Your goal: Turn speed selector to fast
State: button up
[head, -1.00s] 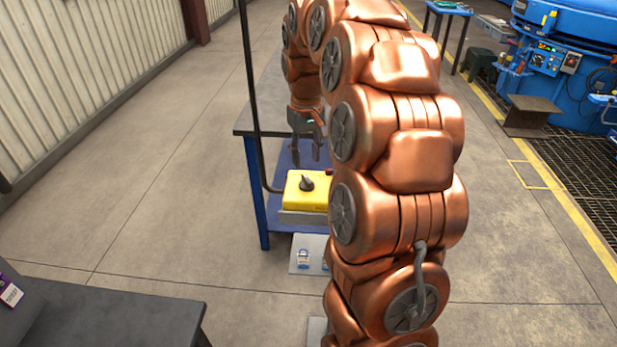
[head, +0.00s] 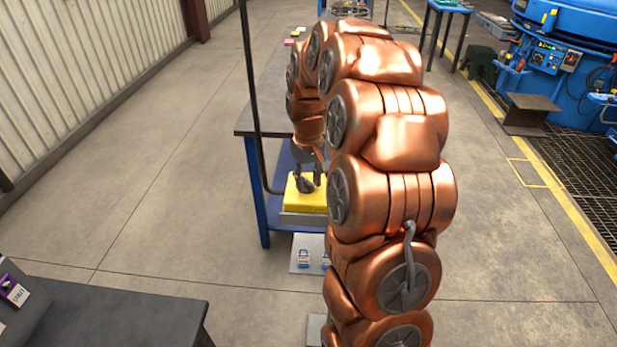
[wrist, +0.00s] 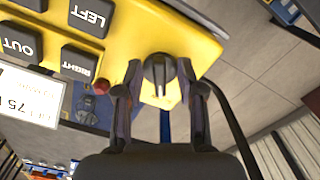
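The yellow control box (head: 315,202) stands at the near end of a blue-framed bench. Its dark selector knob (wrist: 160,69) shows in the wrist view on the box's yellow face. My gripper (wrist: 160,75) is at the knob, with one finger on each side and the tips level with it. The fingers look apart from the knob, with small gaps. In the head view my gripper (head: 311,182) points down over the box and hides much of the knob. No speed markings are readable.
The wrist view shows dark buttons marked LEFT (wrist: 90,15), RIGHT (wrist: 82,63) and OUT (wrist: 18,42), and a small red button (wrist: 101,87) beside my finger. A black cable (head: 254,100) hangs left of the box. A grey table (head: 110,315) stands near left.

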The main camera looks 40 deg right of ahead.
jog(key=shift+c, duration=0.3)
grip_shut()
jog(key=shift+f+m+b, duration=0.15)
jog(key=shift+m+b, duration=0.25)
jog(key=shift+b, duration=0.2)
jog(key=shift+w+m+b, duration=0.1)
jog(key=shift+m+b, duration=0.5)
jog(key=shift+b, duration=0.25)
jog(key=m+b, duration=0.2)
jog(key=shift+a+f+m, duration=0.1)
jog(key=shift+m, duration=0.2)
jog(key=m+b, duration=0.2)
jog(key=m, duration=0.1)
jog(key=shift+w+a+b, duration=0.1)
jog(key=shift+w+b, duration=0.05)
jog(key=shift+b, duration=0.2)
jog(key=shift+a+r+m+b, duration=0.15)
jog(key=shift+m+b, duration=0.2)
jog(key=shift+m, duration=0.7)
jog(key=shift+d+r+m+b, duration=0.1)
jog(key=shift+m+b, duration=0.2)
jog(key=shift+m, duration=0.75)
jog(key=shift+a, duration=0.1)
